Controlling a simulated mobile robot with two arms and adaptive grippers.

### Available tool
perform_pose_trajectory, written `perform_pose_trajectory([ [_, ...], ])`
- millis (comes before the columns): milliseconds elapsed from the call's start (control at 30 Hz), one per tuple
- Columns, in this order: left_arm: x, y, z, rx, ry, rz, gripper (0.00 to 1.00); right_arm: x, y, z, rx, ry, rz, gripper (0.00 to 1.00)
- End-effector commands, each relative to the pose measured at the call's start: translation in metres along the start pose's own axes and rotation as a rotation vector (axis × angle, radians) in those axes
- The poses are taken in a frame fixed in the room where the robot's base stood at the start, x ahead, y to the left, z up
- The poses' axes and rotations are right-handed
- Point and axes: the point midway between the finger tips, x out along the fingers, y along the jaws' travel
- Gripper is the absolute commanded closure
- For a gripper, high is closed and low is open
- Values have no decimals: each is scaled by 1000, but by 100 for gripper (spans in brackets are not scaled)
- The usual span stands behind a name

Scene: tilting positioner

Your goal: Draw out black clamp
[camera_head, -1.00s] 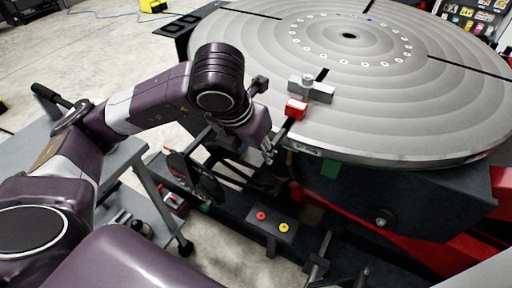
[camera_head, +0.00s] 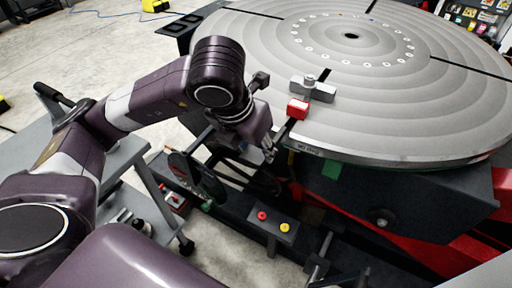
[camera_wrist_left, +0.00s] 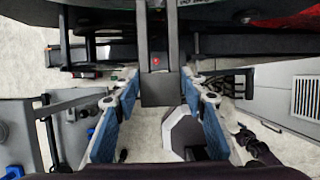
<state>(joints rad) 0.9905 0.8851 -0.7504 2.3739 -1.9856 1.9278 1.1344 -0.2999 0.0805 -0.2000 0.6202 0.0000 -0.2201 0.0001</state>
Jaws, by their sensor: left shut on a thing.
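The black clamp (camera_head: 283,132) shows in the head view as a dark bar at the near left edge of the round turntable, in line with a radial slot. In the left wrist view the dark bar (camera_wrist_left: 161,85) comes down from the top between my fingers. The exact finger contact is hard to see. My right gripper is not in view.
A red block (camera_head: 298,109) and a grey clamp piece (camera_head: 313,89) sit on the grey turntable (camera_head: 420,120) just inward of the bar. A control box (camera_head: 273,224) with red and yellow buttons is below. A grey cart (camera_head: 150,190) stands at left.

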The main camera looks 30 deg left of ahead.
Motion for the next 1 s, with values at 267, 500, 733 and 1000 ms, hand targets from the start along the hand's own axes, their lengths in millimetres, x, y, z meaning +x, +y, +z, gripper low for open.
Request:
perform_pose_trajectory([
  [267, -29, 0, 13, -1, -6, -2, 100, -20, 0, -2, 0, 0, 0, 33],
  [500, -50, 0, 22, -1, -6, -2, 100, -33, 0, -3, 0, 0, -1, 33],
  [733, -56, 0, 24, -1, -5, -2, 100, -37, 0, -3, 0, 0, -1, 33],
  [1000, -55, 0, 23, 13, -4, -7, 100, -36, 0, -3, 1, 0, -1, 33],
])
